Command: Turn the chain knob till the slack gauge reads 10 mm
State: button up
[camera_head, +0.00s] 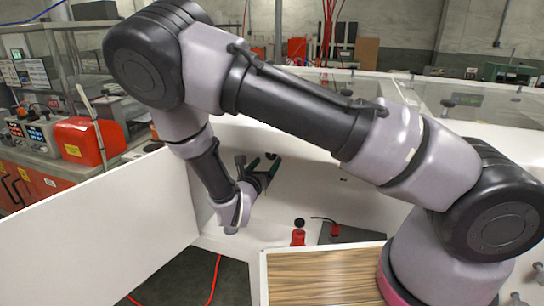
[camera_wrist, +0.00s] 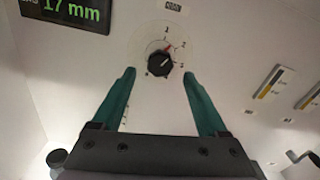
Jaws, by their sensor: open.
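The black round knob (camera_wrist: 160,65) sits on a white panel inside a numbered dial, with a small red mark near its upper right edge. The green-lit display (camera_wrist: 66,14) at the upper left of the wrist view reads 17 mm; its label is partly cut off. My gripper (camera_wrist: 159,74) is open, with its teal fingers apart to the left and right of the knob. I see no contact with the knob, and the remaining depth is hard to tell. In the head view my gripper (camera_head: 263,166) reaches toward the white back wall; I cannot make out the knob there.
A small counter (camera_wrist: 174,5) is above the dial. Slider-like yellow and white strips (camera_wrist: 272,82) and a dark crank (camera_wrist: 303,158) lie to the right. In the head view, a red bottle (camera_head: 298,236) and a dark pad (camera_head: 350,234) stand below my gripper, behind a wood-striped board (camera_head: 325,278).

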aim_at(271, 157)
jog(key=shift+x, duration=2.65)
grip_shut()
